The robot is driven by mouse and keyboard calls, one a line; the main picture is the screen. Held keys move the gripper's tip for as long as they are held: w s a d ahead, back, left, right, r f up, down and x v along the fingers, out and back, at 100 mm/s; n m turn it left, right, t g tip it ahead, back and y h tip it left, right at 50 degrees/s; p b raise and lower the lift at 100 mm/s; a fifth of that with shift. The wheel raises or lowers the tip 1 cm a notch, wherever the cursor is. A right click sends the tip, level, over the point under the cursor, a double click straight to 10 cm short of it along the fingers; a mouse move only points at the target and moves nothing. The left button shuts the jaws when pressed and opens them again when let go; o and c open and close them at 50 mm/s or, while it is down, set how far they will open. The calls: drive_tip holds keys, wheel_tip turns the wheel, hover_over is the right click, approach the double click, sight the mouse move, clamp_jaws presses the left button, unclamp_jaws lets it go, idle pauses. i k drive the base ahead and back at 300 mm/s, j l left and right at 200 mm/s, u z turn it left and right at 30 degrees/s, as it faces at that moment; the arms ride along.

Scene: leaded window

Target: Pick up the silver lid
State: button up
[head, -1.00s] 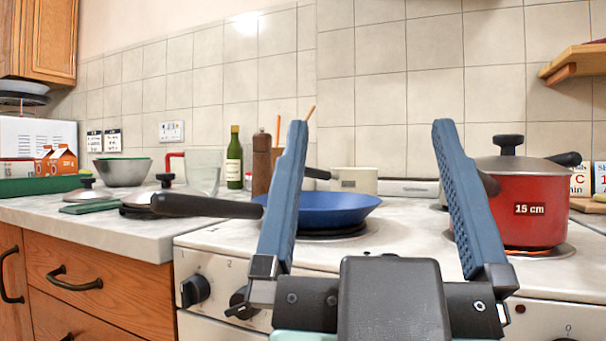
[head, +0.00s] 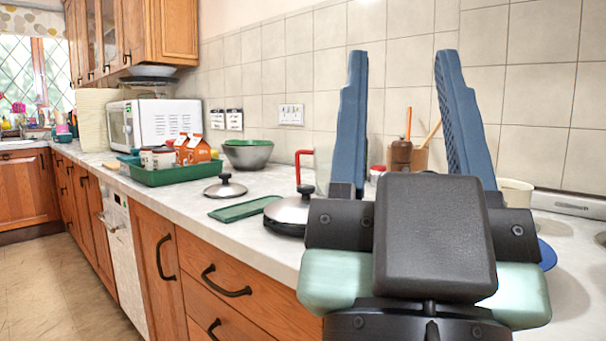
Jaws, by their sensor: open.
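A small silver lid (head: 226,190) with a black knob lies flat on the counter, left of centre. A second silver lid (head: 289,210) with a black knob sits on a dark pan nearer my gripper, partly hidden by it. My gripper (head: 403,55) is open and empty, its two blue fingers pointing up in the right half of the view. It is to the right of both lids and apart from the small one.
A green tray (head: 240,211) lies by the small lid. A green crate (head: 177,177) with cartons, a bowl (head: 248,155) and a microwave (head: 155,124) stand behind. Part of the blue pan (head: 546,254) shows at right. Floor at left is clear.

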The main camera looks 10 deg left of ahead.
sight(226, 188)
drive_tip(key=i+j+u, duration=0.25)
drive_tip(key=u, duration=0.15)
drive_tip(key=i+j+u, duration=0.1)
drive_tip(key=i+u, duration=0.35)
